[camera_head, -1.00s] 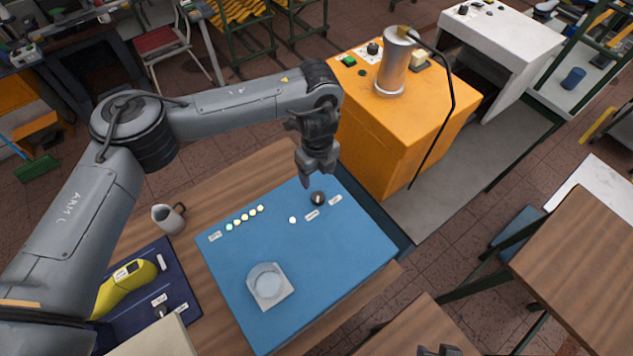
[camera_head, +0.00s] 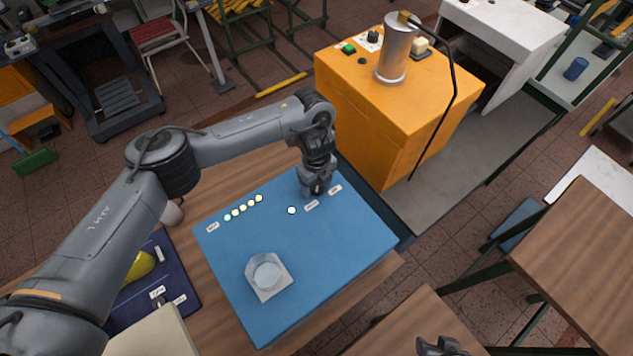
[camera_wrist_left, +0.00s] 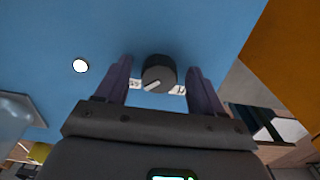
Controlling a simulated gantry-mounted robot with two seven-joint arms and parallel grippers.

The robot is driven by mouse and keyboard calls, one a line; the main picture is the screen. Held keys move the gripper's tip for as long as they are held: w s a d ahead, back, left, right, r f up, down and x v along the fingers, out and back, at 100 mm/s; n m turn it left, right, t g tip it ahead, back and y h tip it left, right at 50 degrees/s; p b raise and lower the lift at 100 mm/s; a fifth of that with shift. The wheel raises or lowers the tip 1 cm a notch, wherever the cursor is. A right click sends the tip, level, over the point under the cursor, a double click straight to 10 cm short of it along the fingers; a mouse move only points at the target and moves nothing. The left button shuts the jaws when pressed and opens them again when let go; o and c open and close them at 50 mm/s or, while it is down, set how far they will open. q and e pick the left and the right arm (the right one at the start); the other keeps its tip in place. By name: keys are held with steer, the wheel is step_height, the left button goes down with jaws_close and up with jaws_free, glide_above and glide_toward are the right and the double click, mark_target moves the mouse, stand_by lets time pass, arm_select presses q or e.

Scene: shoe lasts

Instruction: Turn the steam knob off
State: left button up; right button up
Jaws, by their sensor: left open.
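The steam knob (camera_wrist_left: 158,72) is a round dark knob with a white pointer line, on the blue panel (camera_head: 330,245). In the left wrist view its pointer slants toward the lower left, toward a white label partly hidden behind it. My left gripper (camera_wrist_left: 159,78) is open, with one finger on each side of the knob and visible gaps between. In the head view my left gripper (camera_head: 316,188) is down at the panel's far edge and mostly hides the knob. A dark part at the bottom edge seems to be my right gripper (camera_head: 440,346); its fingers are unclear.
The panel also bears a row of lit yellowish lights (camera_head: 243,207), a white round button (camera_head: 291,210), small white labels (camera_head: 335,189) and a clear round dish on a square base (camera_head: 268,277). An orange cabinet (camera_head: 385,120) with a metal cylinder (camera_head: 396,52) stands just beyond.

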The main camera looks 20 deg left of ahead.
arm_select(q)
steer(key=shift+c, duration=0.5)
steer(key=c, duration=1)
steer(key=shift+o, duration=0.2)
